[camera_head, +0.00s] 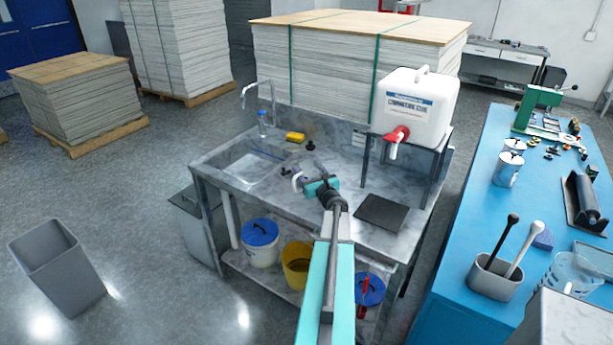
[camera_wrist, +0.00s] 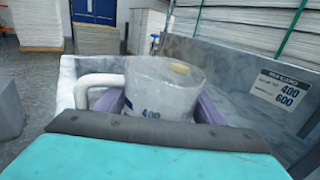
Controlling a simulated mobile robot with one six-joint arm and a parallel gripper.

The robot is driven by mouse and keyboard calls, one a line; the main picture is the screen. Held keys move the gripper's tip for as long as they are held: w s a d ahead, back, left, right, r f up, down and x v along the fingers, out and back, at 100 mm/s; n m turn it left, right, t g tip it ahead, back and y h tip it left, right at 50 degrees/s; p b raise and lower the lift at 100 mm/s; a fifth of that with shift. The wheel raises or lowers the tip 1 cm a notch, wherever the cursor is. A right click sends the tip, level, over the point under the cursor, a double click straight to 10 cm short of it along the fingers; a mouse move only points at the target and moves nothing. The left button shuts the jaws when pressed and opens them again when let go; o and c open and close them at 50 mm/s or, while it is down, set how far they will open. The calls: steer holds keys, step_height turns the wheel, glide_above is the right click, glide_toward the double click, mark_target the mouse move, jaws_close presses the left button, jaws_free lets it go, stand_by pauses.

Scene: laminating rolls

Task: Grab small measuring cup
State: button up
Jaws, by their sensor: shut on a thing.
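The small measuring cup (camera_wrist: 165,90) is a pale, cloudy cup with blue markings and a white handle (camera_wrist: 97,90) on its left in the wrist view. My gripper (camera_wrist: 160,105) is shut on the cup, with purple-grey fingers showing on both sides of it. In the head view my gripper (camera_head: 308,186) is over the grey marble-look counter (camera_head: 340,235), right of the sink. The cup is small and mostly hidden there, and I cannot tell whether it touches the counter.
The sink basin (camera_head: 250,168) lies left of my gripper. A black mat (camera_head: 382,212) lies to the right on the counter. A white jug with a red tap (camera_head: 415,105) stands on a raised stand behind. A yellow sponge (camera_head: 295,137) and small dark items lie near the back.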

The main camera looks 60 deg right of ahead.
steer(key=shift+r+b, duration=0.35)
steer(key=shift+r, duration=0.55)
steer(key=s+d+b+v, duration=0.1)
steer(key=b+v, duration=0.1)
steer(key=v, duration=0.6)
steer(key=d+r+b+v, duration=0.1)
steer(key=b+v, duration=0.1)
steer(key=v, duration=0.5)
steer(key=shift+s+d+r, duration=0.15)
steer(key=shift+s+r, duration=0.1)
steer(key=shift+s, duration=0.45)
